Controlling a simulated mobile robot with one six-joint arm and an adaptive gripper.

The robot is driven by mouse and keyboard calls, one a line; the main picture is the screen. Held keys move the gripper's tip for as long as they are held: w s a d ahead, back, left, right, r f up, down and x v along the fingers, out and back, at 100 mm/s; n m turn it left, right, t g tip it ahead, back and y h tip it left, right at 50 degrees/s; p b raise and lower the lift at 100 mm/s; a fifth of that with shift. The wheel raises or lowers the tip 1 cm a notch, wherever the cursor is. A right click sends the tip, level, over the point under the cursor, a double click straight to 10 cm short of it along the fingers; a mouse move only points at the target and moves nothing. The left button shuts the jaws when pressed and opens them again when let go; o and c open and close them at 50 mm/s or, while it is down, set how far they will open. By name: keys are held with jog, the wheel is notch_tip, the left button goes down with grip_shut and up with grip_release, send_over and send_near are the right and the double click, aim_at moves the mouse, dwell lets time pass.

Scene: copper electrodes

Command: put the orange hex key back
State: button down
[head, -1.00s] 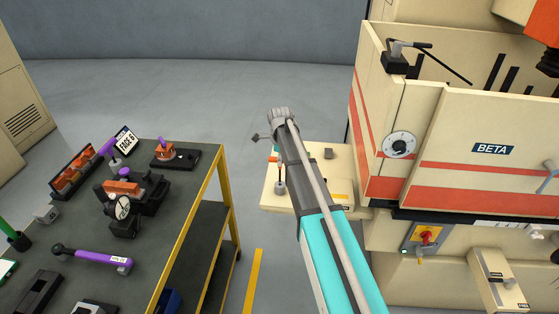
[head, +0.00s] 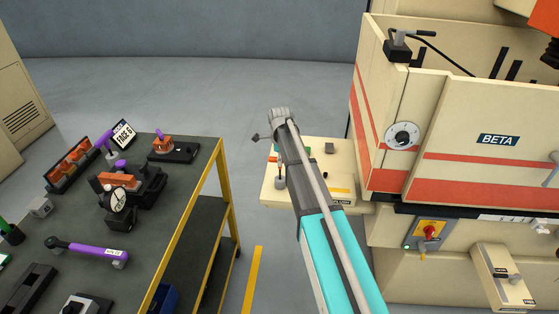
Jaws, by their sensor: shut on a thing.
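My arm reaches from the bottom centre of the head view over a small cream shelf, and its far end covers part of that shelf. My gripper cannot be made out behind the arm, so its jaws and anything in them are hidden. A small orange piece (head: 273,160) shows just left of the arm; it may be the orange hex key, but it is too small and covered to be sure. Below it, a grey upright piece with a rounded foot (head: 280,183) stands on the cream shelf (head: 315,197).
A dark-topped cart with a yellow frame (head: 188,222) stands at left, holding a purple-handled tool (head: 88,250), a black-and-orange rack (head: 70,165) and other fixtures. The cream BETA machine (head: 470,165) fills the right. A grey block (head: 329,148) sits on the shelf. Floor beyond is clear.

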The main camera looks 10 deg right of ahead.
jog(key=shift+f+b, duration=1.05)
jog(key=shift+f, duration=0.1)
jog(key=shift+c, duration=2.3)
grip_release()
jog(key=o, duration=0.5)
jog(key=shift+c, duration=0.2)
jog(key=shift+r, duration=0.2)
jog(key=shift+r+p, duration=4.85)
jog(key=shift+p, duration=0.25)
jog(key=shift+f, duration=0.2)
